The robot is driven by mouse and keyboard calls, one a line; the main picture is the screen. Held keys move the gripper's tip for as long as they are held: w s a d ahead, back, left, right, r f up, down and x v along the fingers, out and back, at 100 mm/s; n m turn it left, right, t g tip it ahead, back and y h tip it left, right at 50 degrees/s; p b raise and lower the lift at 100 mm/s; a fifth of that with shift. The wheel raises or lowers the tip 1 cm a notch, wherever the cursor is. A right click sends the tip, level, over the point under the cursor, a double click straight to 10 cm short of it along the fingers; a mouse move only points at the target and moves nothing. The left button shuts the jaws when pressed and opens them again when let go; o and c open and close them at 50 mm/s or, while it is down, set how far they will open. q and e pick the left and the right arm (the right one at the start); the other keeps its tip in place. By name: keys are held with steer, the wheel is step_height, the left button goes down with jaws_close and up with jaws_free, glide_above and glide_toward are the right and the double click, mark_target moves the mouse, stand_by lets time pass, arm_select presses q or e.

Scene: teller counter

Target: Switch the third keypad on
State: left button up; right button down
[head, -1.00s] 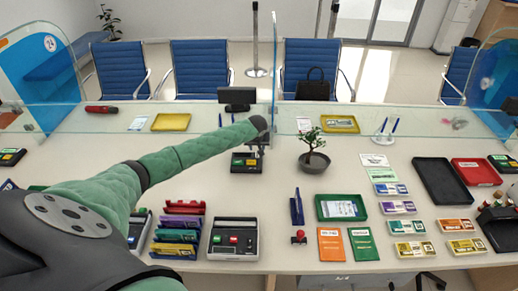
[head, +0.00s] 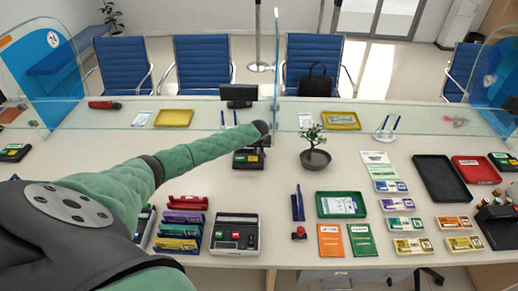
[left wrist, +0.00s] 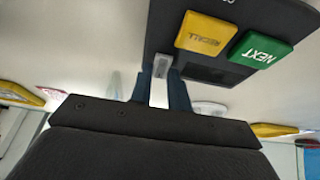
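A dark keypad (head: 247,160) sits mid-counter, partly covered by my left gripper (head: 260,146). In the left wrist view the keypad (left wrist: 222,72) fills the top, with a yellow RECALL button (left wrist: 205,33) and a green NEXT button (left wrist: 261,49). My left gripper (left wrist: 163,80) has its two narrow fingers a little apart at the keypad's edge. A small light-grey part (left wrist: 163,66) shows between the fingertips; I cannot tell if they touch it. Other similar keypads stand at the far left (head: 14,152) and far right (head: 503,160). My right gripper is out of view.
A potted plant (head: 315,156) stands right of the middle keypad. Bare counter lies around the keypad.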

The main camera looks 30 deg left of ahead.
arm_select(q)
steer(key=shift+w+a+r+g+h, duration=0.1)
steer(key=shift+w+g+h, duration=0.15)
steer(key=shift+g+h, duration=0.2)
jaws_close()
steer(key=shift+w+a+g+h+b, duration=0.2)
steer(key=shift+g+h+b, duration=0.35)
steer(key=shift+g, duration=0.6)
steer(key=o, duration=0.7)
jaws_free()
steer(key=shift+o, duration=0.8)
